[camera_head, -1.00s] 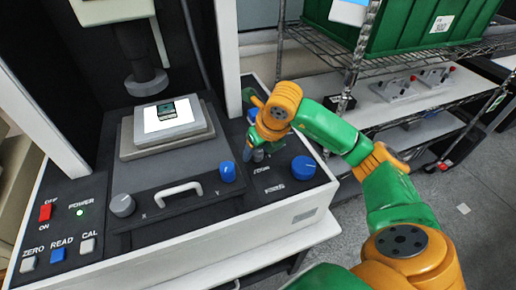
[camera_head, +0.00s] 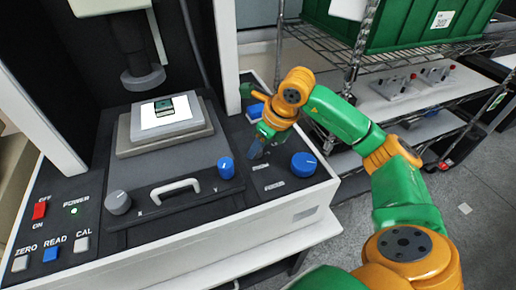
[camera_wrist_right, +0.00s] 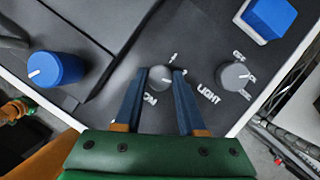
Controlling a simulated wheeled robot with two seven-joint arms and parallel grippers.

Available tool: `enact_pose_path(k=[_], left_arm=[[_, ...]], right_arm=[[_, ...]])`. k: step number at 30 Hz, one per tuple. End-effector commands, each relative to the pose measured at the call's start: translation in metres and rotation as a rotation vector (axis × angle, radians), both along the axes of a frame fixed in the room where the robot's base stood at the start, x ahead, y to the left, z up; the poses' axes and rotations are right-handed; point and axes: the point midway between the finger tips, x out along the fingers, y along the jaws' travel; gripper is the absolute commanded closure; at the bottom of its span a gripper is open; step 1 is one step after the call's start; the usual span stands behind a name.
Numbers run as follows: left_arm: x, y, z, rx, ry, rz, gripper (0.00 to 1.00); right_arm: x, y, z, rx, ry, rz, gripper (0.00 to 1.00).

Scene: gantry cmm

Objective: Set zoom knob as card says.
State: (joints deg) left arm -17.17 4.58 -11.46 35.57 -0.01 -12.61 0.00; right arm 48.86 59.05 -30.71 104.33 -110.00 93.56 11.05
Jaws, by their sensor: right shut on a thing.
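My right gripper (camera_head: 257,150) reaches down to the front right of the machine's dark panel. In the right wrist view its two blue fingers (camera_wrist_right: 161,76) are shut on the sides of a small grey knob (camera_wrist_right: 160,80). Lettering beside this knob is partly hidden by the fingers, so I cannot read its full label. The word LIGHT is printed to its right, near a second grey knob (camera_wrist_right: 233,76) with small labels around it. No card with a readable setting shows. My left gripper is not in view.
Blue knobs (camera_head: 303,165) (camera_head: 226,168) and a grey knob (camera_head: 118,202) stand on the panel near a white handle (camera_head: 176,189). A stage (camera_head: 165,138) bears a white plate with a small dark green item. A wire shelf (camera_head: 420,62) with a green crate (camera_head: 400,30) stands right.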

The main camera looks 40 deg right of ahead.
Motion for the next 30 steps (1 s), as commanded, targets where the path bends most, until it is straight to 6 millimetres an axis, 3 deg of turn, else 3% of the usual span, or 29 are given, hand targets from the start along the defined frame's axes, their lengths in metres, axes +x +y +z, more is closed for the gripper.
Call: enact_pose_path(k=[8,30], left_arm=[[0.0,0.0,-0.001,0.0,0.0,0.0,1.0],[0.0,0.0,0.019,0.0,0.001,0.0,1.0]], right_arm=[[0.002,-0.002,0.002,0.003,-0.004,0.254,1.0],[0.005,-0.003,0.003,0.001,-0.003,0.934,1.0]])
